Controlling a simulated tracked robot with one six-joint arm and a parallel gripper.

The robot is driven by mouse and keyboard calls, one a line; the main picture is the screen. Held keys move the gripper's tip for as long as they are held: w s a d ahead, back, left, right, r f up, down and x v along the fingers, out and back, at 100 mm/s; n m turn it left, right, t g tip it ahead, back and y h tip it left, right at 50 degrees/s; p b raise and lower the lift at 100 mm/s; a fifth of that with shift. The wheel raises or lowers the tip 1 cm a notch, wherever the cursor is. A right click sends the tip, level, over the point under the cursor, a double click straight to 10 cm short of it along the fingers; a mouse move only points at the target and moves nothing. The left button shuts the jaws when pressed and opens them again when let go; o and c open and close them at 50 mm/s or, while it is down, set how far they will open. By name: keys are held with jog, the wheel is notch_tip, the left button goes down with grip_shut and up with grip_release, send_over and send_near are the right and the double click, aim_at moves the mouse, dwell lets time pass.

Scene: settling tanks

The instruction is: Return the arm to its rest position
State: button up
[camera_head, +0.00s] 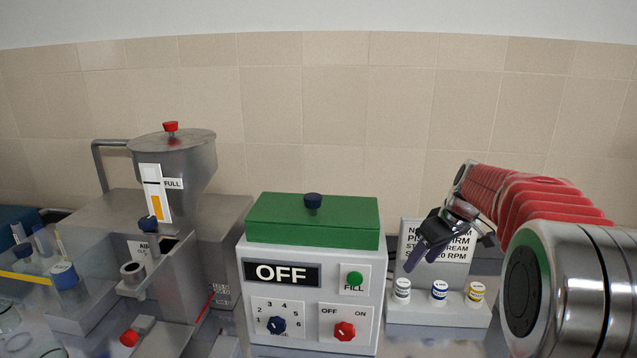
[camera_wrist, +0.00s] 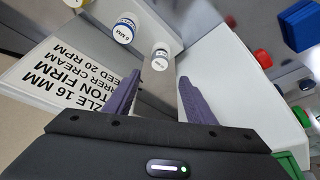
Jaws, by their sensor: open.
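My arm (camera_head: 530,195), with a red ribbed sleeve and silver joints, reaches in from the right in the head view. My gripper (camera_head: 420,255) is at its end, in front of the white sign and above the small stand with nozzles. In the wrist view its two purple fingers (camera_wrist: 160,95) are apart with nothing between them. Beyond the fingertips are a blue-marked white nozzle (camera_wrist: 123,30) and another white nozzle (camera_wrist: 161,58). The gripper touches nothing that I can see.
The nozzle stand (camera_head: 437,312) holds three nozzles below the gripper. To its left is a grey machine with a green lid (camera_head: 313,222) and an OFF display (camera_head: 282,273). A steel hopper (camera_head: 175,160) stands further left. Tiled wall is behind.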

jog(key=s+a+f+m+g, duration=0.15)
jog(key=s+f+m, duration=0.3)
jog(key=s, duration=0.45)
jog(key=s+a+r+t, duration=0.1)
jog(key=s+a, duration=0.3)
jog(key=s, duration=0.4)
jog(key=s+a+r+t+h, duration=0.1)
jog(key=s+a+r, duration=0.1)
jog(key=s+a, duration=0.3)
jog(key=s+a+r+t+h, duration=0.1)
jog(key=s+a, duration=0.3)
jog(key=s, duration=0.6)
jog(key=shift+s+a+r, duration=0.35)
jog(key=shift+r, duration=0.1)
